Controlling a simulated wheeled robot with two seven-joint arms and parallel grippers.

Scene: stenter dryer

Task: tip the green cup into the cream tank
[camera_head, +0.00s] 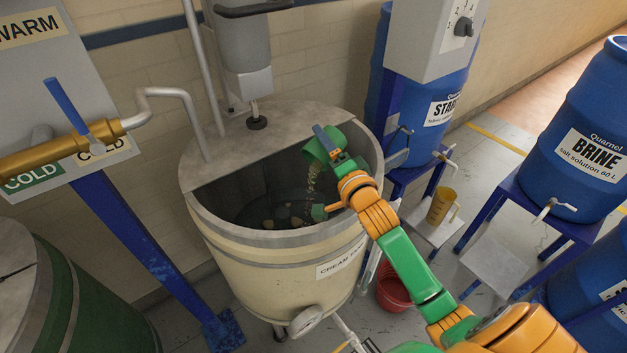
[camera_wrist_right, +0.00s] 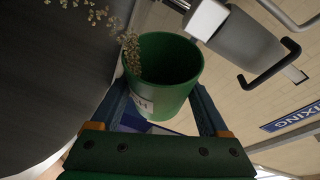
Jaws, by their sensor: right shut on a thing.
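The green cup (camera_head: 318,150) is tipped over the open mouth of the cream tank (camera_head: 265,275). My right gripper (camera_head: 333,143) is shut on it and holds it above the tank's opening. A stream of pale grains falls from the cup into the tank, where dark contents with pale patches show. In the right wrist view the cup (camera_wrist_right: 172,85) sits between the two blue fingers (camera_wrist_right: 166,118), with a partly hidden white label on its side. Grains spill from its rim toward the upper left. My left gripper is out of view.
Blue drums (camera_head: 590,120) stand on the right. A yellow jug (camera_head: 440,207) and a red bucket (camera_head: 392,290) are beside the tank.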

